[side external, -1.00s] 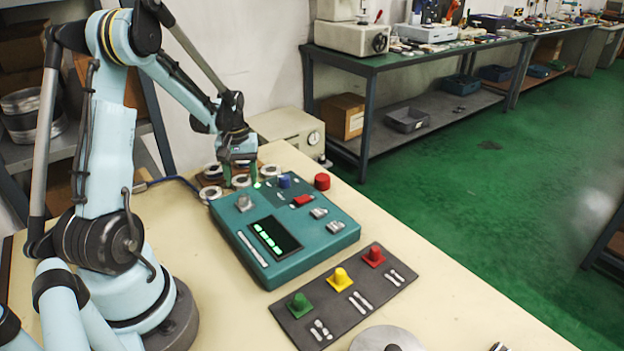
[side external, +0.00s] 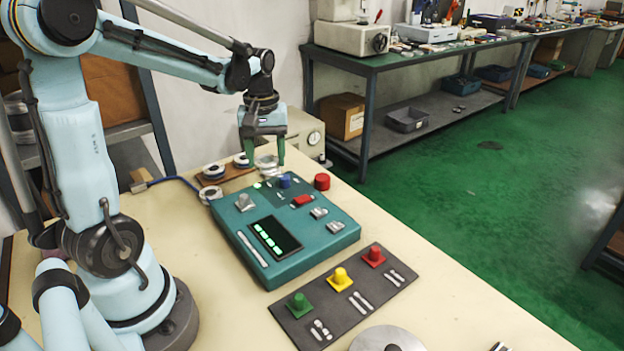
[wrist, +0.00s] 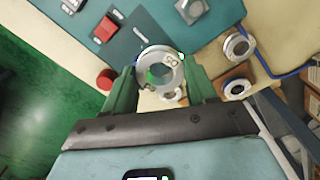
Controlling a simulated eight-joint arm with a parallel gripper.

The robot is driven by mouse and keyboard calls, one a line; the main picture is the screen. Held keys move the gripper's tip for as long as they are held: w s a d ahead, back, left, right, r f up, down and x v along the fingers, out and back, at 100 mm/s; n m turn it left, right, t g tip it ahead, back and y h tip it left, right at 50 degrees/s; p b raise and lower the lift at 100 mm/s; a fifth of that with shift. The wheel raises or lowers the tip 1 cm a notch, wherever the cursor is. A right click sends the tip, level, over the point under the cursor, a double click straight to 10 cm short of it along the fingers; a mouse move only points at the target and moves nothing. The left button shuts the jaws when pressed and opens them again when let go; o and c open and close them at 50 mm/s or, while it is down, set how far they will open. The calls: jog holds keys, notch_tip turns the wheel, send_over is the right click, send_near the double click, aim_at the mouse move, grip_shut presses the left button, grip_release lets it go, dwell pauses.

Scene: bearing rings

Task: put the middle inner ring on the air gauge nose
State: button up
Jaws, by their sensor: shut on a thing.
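My gripper (side external: 264,164) is above the far edge of the teal gauge box (side external: 290,262), its green fingers pointing down. It is shut on a pale metal ring (side external: 267,162), held clear of the table. In the wrist view my gripper (wrist: 163,85) has the ring (wrist: 150,57) between its fingers, with the open hole facing the camera. A grey fitting (side external: 244,202) stands on the box's left part and shows in the wrist view (wrist: 192,10). I cannot tell for sure which fitting is the air gauge nose.
Other rings stay at the back left, one (side external: 213,171) on a brown board and one (side external: 208,195) by the box. A red button (side external: 322,181) stands beside the box. A dark panel with coloured knobs (side external: 340,278) lies in front.

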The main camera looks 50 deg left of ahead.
jog(key=r, duration=0.2)
send_over(244, 196)
jog(key=shift+a+f, duration=0.1)
jog(key=shift+f, duration=2.1)
jog(key=shift+f, duration=0.1)
jog(key=shift+f, duration=0.35)
jog(key=shift+f, duration=1.25)
dwell(0.3)
jog(key=o, duration=1.3)
